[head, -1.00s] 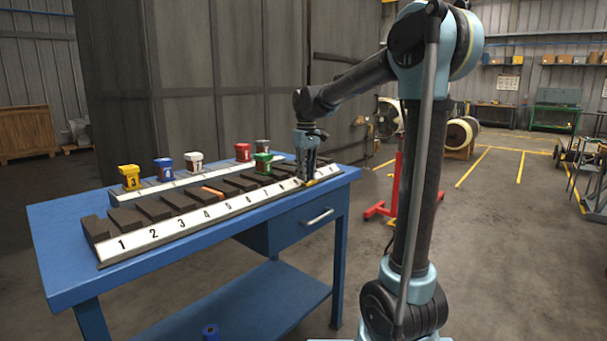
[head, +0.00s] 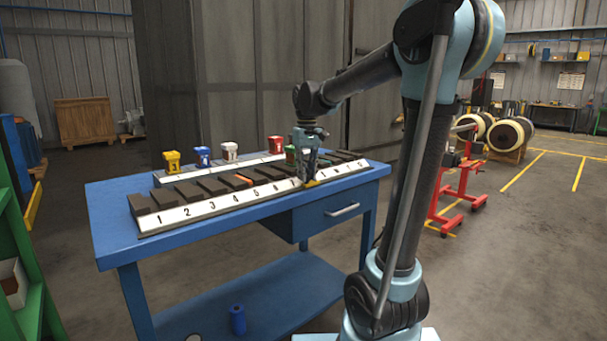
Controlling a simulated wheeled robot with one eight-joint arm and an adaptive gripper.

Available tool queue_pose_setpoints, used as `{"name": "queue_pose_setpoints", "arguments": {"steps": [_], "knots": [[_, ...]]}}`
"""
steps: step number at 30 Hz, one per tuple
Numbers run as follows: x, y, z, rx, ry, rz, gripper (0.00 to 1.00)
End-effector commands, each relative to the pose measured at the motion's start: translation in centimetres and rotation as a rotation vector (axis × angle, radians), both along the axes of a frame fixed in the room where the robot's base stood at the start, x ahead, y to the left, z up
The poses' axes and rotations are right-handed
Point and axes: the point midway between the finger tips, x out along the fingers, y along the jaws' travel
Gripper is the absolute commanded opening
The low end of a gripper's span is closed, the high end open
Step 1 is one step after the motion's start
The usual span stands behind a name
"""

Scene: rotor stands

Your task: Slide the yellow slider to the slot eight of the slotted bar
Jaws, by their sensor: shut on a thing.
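The long slotted bar (head: 222,205) lies along the front of the blue table, with dark blocks behind a white numbered strip. Numbers rise from 1 at the left; those near my gripper are partly covered or too small to read. My gripper (head: 311,180) points down at the right half of the bar, shut on the yellow slider (head: 313,184). Only a small yellow part shows at the strip, below the fingers. I cannot tell exactly which slot it is at. An orange piece (head: 243,179) lies among the dark blocks near the bar's middle.
Behind the bar, a second rail carries numbered yellow (head: 172,161), blue (head: 203,156), white (head: 230,151) and red (head: 276,144) pieces. A green piece (head: 291,154) stands close to my gripper's left. The blue table (head: 117,228) has a drawer below. Green shelving (head: 30,270) stands at the left.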

Motion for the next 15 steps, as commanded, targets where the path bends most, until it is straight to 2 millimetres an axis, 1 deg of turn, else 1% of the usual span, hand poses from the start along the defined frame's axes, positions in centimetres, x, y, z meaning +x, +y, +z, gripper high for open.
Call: {"name": "queue_pose_setpoints", "arguments": {"steps": [7,8,9,10,15], "knots": [[-0.16,-0.18,-0.03,-0.003,0.004,-0.001,0.00],[-0.15,-0.20,-0.03,-0.003,0.004,-0.001,0.25],[-0.15,-0.22,-0.03,-0.003,0.004,-0.001,0.34],[-0.13,-0.22,-0.03,-0.003,0.004,-0.002,0.41],[-0.09,-0.25,-0.03,-0.003,0.003,-0.002,0.41]]}}
